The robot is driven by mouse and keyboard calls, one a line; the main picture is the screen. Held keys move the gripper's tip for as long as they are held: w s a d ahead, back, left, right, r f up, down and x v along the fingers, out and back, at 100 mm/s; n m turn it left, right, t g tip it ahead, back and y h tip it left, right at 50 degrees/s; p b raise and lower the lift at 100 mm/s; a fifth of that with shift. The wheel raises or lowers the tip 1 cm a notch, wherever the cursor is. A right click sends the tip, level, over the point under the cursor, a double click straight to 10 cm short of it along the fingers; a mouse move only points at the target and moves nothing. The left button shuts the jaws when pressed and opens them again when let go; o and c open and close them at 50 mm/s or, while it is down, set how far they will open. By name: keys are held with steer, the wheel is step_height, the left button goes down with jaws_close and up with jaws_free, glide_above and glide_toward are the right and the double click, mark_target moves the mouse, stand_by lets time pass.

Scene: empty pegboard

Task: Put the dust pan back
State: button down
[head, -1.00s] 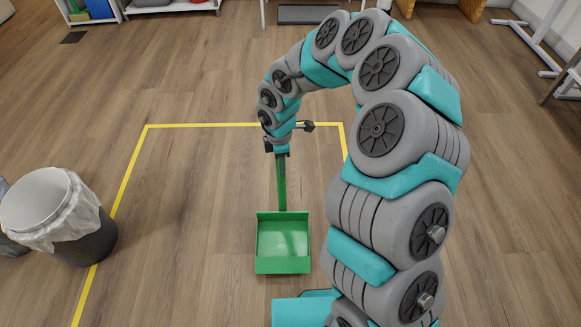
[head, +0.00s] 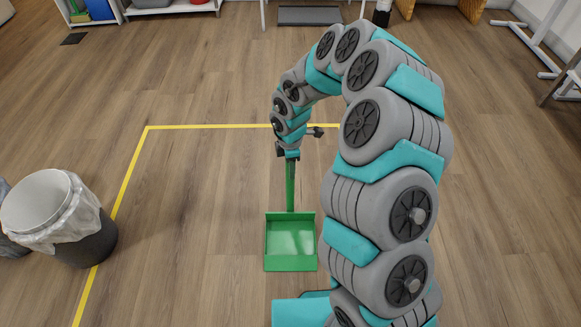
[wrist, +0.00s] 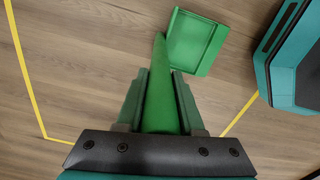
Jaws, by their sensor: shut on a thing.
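The green dust pan (head: 290,242) hangs from my gripper (head: 291,157) in the head view, its long handle upright and its pan at the bottom. My gripper is shut on the top of the handle. In the wrist view, the handle of the dust pan (wrist: 160,95) runs between the two fingers of my gripper (wrist: 160,100), and the pan shows beyond it at the upper right. I cannot tell how far the pan is above the floor. No pegboard shows in these views.
A bin (head: 85,235) with a white liner stands at the left, by the yellow floor line (head: 126,175). White shelves (head: 165,8) stand at the back left, and a white metal frame (head: 530,40) at the back right. The wooden floor around the dust pan is clear.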

steer(key=c, duration=0.5)
jaws_free()
steer(key=shift+f, duration=0.1)
step_height(320, 180, up, 12)
steer(key=shift+r, duration=0.2)
